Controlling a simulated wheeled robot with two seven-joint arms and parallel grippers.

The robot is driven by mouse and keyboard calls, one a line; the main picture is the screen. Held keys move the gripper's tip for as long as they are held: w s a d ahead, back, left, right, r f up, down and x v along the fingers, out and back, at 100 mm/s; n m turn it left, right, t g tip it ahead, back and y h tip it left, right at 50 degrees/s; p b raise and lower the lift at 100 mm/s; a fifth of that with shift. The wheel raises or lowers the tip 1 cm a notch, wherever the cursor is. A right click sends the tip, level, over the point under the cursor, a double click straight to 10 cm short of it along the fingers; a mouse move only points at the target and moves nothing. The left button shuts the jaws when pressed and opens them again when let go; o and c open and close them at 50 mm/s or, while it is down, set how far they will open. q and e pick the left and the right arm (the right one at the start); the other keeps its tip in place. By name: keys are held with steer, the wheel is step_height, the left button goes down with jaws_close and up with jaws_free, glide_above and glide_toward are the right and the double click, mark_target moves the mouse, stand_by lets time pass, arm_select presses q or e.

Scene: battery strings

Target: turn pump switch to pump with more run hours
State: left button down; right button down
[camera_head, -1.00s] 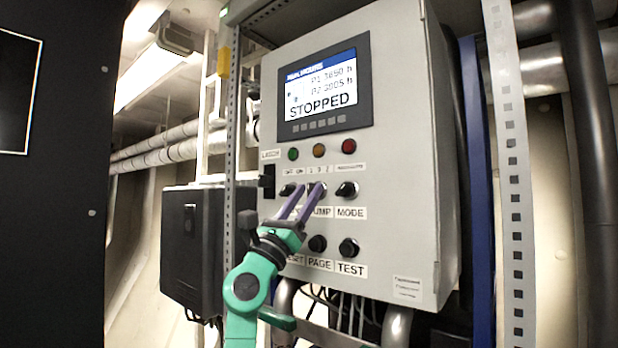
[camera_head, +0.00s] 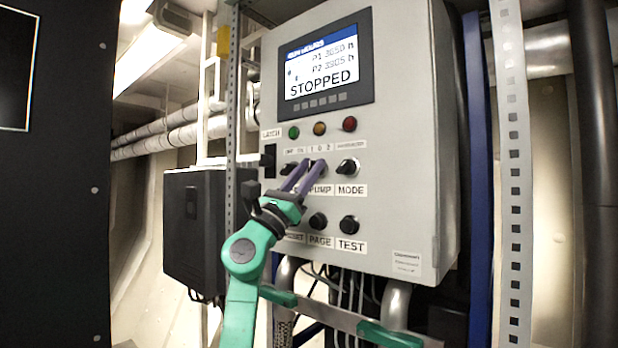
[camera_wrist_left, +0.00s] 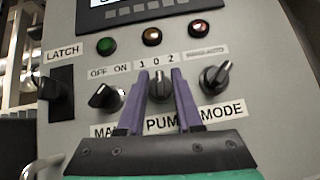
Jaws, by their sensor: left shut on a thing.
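The grey control panel (camera_head: 400,150) has a screen (camera_head: 320,68) reading STOPPED, with P1 and P2 hour lines above. The digits are blurred; P1 looks like 3650 or 3050 h and P2 like 3905 h. The black pump switch (camera_wrist_left: 160,87) sits above the PUMP label and under the marks 1 0 2. Its knob looks about upright, near 0. My left gripper (camera_head: 312,172) is shut on the pump switch, with one purple finger at each side of the knob in the left wrist view (camera_wrist_left: 157,85). My right gripper is not in view.
The MODE knob (camera_wrist_left: 214,78) is close on the right and the OFF/ON knob (camera_wrist_left: 104,96) close on the left. The LATCH switch (camera_wrist_left: 60,92) is farther left. PAGE (camera_head: 318,221) and TEST (camera_head: 349,225) buttons are below. Three lamps (camera_head: 319,128) are above.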

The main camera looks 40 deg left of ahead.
arm_select(q)
steer(key=m+g+h, duration=0.1)
steer(key=m+h, duration=0.2)
steer(key=m+g+h+b, duration=0.1)
steer(key=m+h, duration=0.2)
steer(key=m, duration=0.1)
steer(key=shift+a, duration=0.1)
steer(key=m+g+h, duration=0.1)
steer(key=m, duration=0.1)
steer(key=m+g+h+p, duration=0.1)
steer(key=m+h, duration=0.1)
steer(key=shift+r, duration=0.2)
steer(key=m+g+h+p, duration=0.1)
steer(key=m+g+p, duration=0.1)
steer(key=m, duration=0.1)
steer(key=shift+h, duration=0.3)
steer(key=shift+f+m+g+p, duration=0.15)
steer(key=shift+m+g+p, duration=0.15)
steer(key=shift+m+g, duration=0.25)
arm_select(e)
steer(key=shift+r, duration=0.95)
arm_select(q)
steer(key=c, duration=0.9)
jaws_free()
steer(key=shift+w+f, duration=0.1)
